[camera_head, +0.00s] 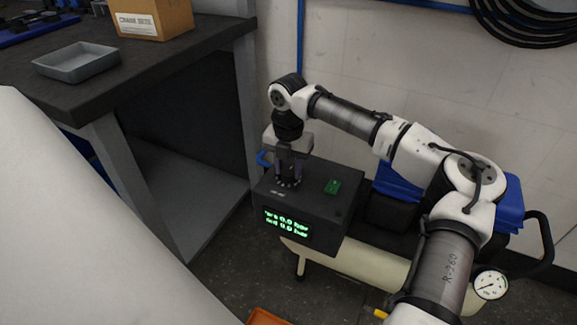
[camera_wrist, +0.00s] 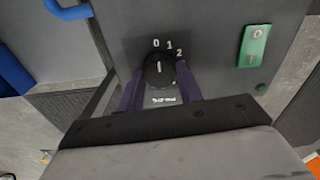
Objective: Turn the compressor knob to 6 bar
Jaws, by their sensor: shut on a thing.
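The compressor (camera_head: 345,250) stands at the centre of the head view, with a dark control box (camera_head: 262,205) on top of a cream tank. The black round knob (camera_wrist: 159,71) is on the box's top face, and its white pointer line points up the wrist picture. Scale marks 0, 1 and 2 show around it; the others are hidden by my gripper. My gripper (camera_head: 288,178) points down over the box, shut on the knob with one finger on each side. The green display (camera_head: 287,225) shows two lines that appear to read 0.0 bar.
A green switch marked 0 and I (camera_head: 332,187) sits on the box right of the knob. A blue hose end (camera_head: 263,158) is behind the box. A workbench (camera_head: 190,45) stands left with a grey tray (camera_head: 77,62) and cardboard box (camera_head: 152,18). A gauge (camera_head: 490,285) is at lower right.

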